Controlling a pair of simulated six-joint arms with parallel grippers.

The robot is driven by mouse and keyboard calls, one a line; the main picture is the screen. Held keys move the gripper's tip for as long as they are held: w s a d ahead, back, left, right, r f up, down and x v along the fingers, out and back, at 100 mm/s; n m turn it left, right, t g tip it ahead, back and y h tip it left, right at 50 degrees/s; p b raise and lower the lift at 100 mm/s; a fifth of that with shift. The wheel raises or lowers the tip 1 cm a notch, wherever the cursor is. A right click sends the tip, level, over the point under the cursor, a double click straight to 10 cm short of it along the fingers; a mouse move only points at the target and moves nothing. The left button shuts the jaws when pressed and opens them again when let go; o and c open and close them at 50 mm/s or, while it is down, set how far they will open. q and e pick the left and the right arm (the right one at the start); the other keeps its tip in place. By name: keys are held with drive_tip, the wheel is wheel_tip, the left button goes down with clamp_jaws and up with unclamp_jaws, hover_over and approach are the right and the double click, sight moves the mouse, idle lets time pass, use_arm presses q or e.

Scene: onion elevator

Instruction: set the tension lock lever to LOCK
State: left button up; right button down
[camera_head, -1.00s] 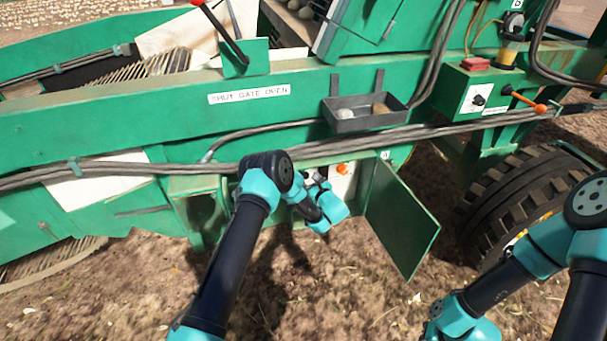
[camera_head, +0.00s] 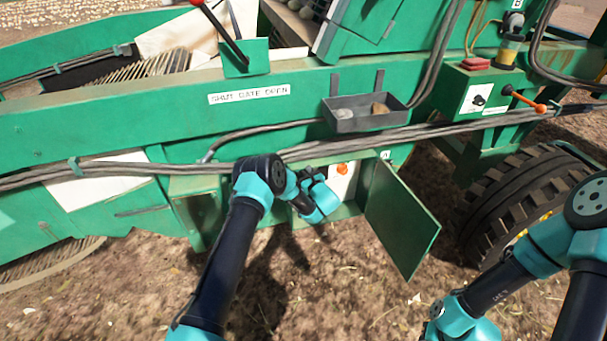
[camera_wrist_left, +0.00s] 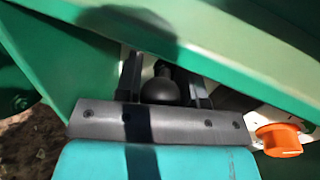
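In the left wrist view, a dark lever with a round black knob (camera_wrist_left: 160,90) stands between the two fingers of my left gripper (camera_wrist_left: 165,82). The fingers are apart, one on each side of the knob, and I see no firm grip. No LOCK marking is readable. In the head view, my left wrist reaches into the open green cabinet (camera_head: 345,211) below the beam and hides the gripper's fingertips and the lever. My right gripper is out of view; only parts of the right arm show at lower right.
An orange knob (camera_wrist_left: 280,139) is close to the right of my left gripper; it also shows in the head view (camera_head: 342,169). The cabinet's open door (camera_head: 402,220) hangs to the right. A grey tray (camera_head: 350,125) and cables run above. A tyre (camera_head: 510,190) stands at right.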

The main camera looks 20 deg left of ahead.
use_arm(q)
clamp_jaws()
drive_tip(key=shift+f, duration=0.1)
drive_tip(key=shift+s+d+f+n+t+y, duration=0.2)
drive_tip(key=shift+f+t+y, duration=0.25)
drive_tip(key=shift+y, duration=0.15)
drive_tip(key=shift+s+d+f+n+t+y, duration=0.1)
drive_tip(key=shift+s+f+n+t+y, duration=0.1)
drive_tip(key=shift+f+t+y, duration=0.3)
drive_tip(key=shift+f+n+t+y, duration=0.4)
drive_tip(key=shift+f+n+y, duration=0.1)
drive_tip(key=shift+y, duration=0.45)
drive_tip(key=shift+f+n+t+y, duration=0.4)
drive_tip(key=shift+f+y, duration=0.1)
drive_tip(key=shift+y, duration=0.45)
drive_tip(key=o, duration=0.5)
unclamp_jaws()
